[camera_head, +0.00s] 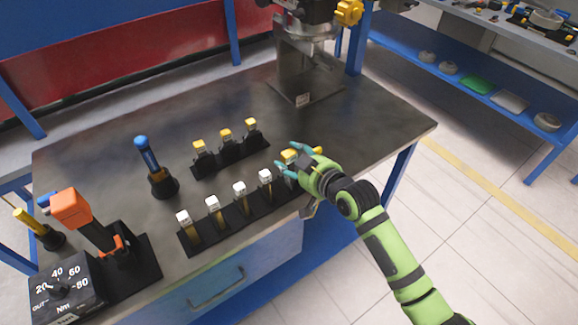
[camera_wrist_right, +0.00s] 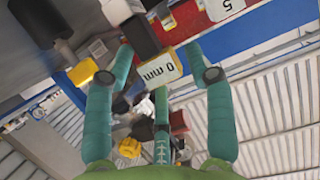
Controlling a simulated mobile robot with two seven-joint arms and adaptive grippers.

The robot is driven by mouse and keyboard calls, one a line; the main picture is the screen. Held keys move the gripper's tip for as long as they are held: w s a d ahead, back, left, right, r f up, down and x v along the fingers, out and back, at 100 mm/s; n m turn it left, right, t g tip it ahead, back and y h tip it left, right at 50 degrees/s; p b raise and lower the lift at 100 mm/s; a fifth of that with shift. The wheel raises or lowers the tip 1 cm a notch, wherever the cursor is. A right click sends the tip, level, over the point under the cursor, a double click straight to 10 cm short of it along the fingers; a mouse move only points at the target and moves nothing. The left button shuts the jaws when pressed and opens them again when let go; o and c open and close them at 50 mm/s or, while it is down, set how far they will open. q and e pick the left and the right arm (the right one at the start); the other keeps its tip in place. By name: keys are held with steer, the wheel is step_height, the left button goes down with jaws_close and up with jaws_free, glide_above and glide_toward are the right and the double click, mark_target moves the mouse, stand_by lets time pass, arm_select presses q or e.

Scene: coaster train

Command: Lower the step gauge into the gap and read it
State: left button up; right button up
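My right gripper (camera_head: 290,158) is over the right end of the front rack (camera_head: 215,236), its teal fingers spread around a yellow-topped piece (camera_head: 289,154). In the right wrist view, a label ending "0 mm" (camera_wrist_right: 158,70) sits between the open fingers (camera_wrist_right: 158,52); I cannot tell whether they touch it. Several white-topped gauges (camera_head: 240,188) stand upright in the front rack. Three yellow-topped gauges (camera_head: 225,135) stand in a rack behind. A piece marked 5 (camera_wrist_right: 226,6) shows at the wrist view's top right. I cannot make out the gap. My left gripper is not in view.
A blue-handled tool (camera_head: 143,150) stands in a black holder. An orange-topped tool (camera_head: 72,208) and a dial box marked Nm (camera_head: 66,290) are at the front left. A grey machine (camera_head: 303,75) with a yellow knob stands at the back. The dark tabletop (camera_head: 365,135) is bare on the right.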

jaws_close()
steer(key=shift+r, duration=0.1)
